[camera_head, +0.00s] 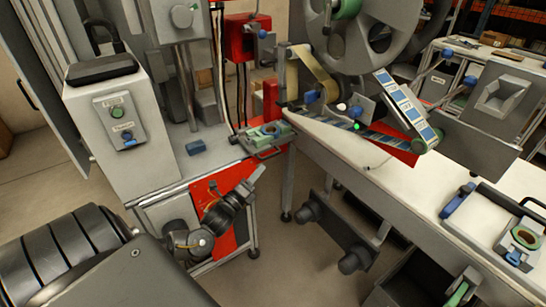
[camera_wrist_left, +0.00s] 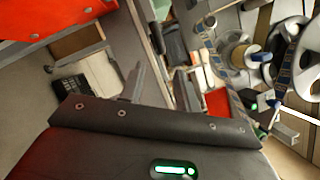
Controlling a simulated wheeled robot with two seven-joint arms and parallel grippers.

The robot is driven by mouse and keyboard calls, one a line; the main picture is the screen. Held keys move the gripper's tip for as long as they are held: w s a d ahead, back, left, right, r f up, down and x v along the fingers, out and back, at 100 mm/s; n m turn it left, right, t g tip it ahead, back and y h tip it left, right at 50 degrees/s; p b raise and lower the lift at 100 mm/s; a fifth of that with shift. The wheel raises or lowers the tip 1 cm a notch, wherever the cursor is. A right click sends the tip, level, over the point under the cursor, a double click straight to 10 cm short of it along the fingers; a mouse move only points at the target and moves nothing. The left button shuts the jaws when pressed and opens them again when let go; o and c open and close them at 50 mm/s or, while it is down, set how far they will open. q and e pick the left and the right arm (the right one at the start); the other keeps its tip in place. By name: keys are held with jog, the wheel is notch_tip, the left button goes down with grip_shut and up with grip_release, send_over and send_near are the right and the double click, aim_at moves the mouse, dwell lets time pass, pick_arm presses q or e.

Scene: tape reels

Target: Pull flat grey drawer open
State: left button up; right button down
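A flat grey tray-like drawer (camera_head: 262,139) with a green round insert sits at the right end of the grey machine's white worktop. A thin bar handle is at its front edge. I take this as the flat grey drawer. My left gripper (camera_head: 254,181) is below it, in front of the red panel, with its fingers pointing up and right, apart from the handle. In the left wrist view the two grey fingers (camera_wrist_left: 160,87) stand apart with nothing between them. I cannot make out the drawer in that view. My right gripper is in neither view.
A red panel (camera_head: 212,190) is on the cabinet front behind my left arm. A white conveyor table (camera_head: 330,142) with a label strip and reels stands to the right. Open floor (camera_head: 285,275) lies between them.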

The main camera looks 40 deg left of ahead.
aim_at(273, 154)
pick_arm(q)
jog(key=x, duration=0.9)
jog(key=shift+w+a, duration=0.15)
jog(key=shift+w, duration=0.2)
jog(key=c, duration=0.6)
jog(key=shift+r, duration=0.1)
grip_shut()
